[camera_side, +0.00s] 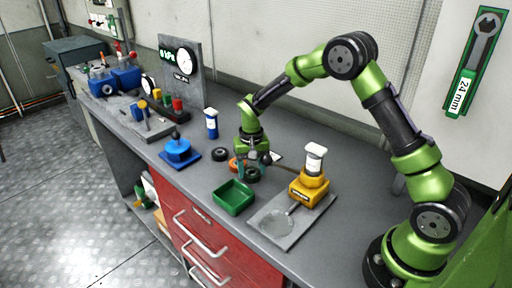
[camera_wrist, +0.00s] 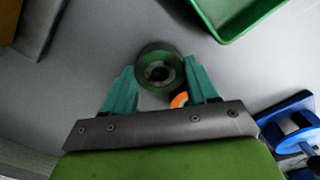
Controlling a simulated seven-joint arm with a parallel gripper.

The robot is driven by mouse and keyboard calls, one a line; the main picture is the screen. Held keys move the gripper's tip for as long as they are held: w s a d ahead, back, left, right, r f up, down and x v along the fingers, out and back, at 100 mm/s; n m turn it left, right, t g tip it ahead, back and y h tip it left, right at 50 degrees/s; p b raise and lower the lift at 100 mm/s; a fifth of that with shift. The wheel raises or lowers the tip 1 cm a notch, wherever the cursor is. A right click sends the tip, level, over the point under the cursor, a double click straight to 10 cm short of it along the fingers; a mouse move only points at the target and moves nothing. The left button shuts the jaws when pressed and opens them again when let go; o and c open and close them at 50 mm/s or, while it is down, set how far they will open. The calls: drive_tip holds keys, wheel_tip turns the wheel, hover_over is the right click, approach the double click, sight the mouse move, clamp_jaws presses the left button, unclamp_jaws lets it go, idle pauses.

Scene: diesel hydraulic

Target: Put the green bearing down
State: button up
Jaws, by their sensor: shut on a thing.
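The green bearing (camera_wrist: 158,66) is a dark ring with a green face and a central hole. In the wrist view it sits between the teal fingertips of my gripper (camera_wrist: 160,80), which is shut on it. In the side view my gripper (camera_side: 253,160) points down at the bench top, with a dark ring (camera_side: 252,175) at its fingertips. The ring is at or just above the bench; I cannot tell whether it touches. An orange ring (camera_wrist: 180,99) lies close beside the bearing, partly hidden by a finger; it also shows in the side view (camera_side: 235,164).
A green tray (camera_side: 218,196) stands in front of my gripper. A black ring (camera_side: 220,154) lies to the left. A yellow unit with a white-topped cylinder (camera_side: 309,187) and a grey plate (camera_side: 264,212) are to the right. A blue fixture (camera_side: 179,151) stands further left.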

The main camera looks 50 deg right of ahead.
sight(252, 172)
drive_tip(key=o, duration=1.1)
drive_tip(key=shift+f, duration=0.1)
drive_tip(key=s+a+r+t, duration=0.1)
drive_tip(key=s+r, duration=0.2)
drive_tip(key=r, duration=0.7)
drive_tip(key=s+a+r+t, duration=0.1)
drive_tip(key=s+r, duration=0.1)
drive_tip(key=r, duration=0.8)
drive_tip(key=s+a+r+n+t, duration=0.1)
drive_tip(key=s, duration=0.5)
drive_tip(key=s+a+r+t+y, duration=0.1)
drive_tip(key=s+t, duration=0.1)
drive_tip(key=s, duration=0.3)
drive_tip(key=s+a+r+n+t+y, duration=0.1)
drive_tip(key=s+r+t, duration=0.1)
drive_tip(key=s, duration=0.4)
drive_tip(key=shift+s+a+n, duration=0.1)
drive_tip(key=shift+s+n, duration=0.2)
drive_tip(key=shift+o, duration=0.4)
drive_tip(key=shift+s+f, duration=0.15)
drive_tip(key=shift+s, duration=0.3)
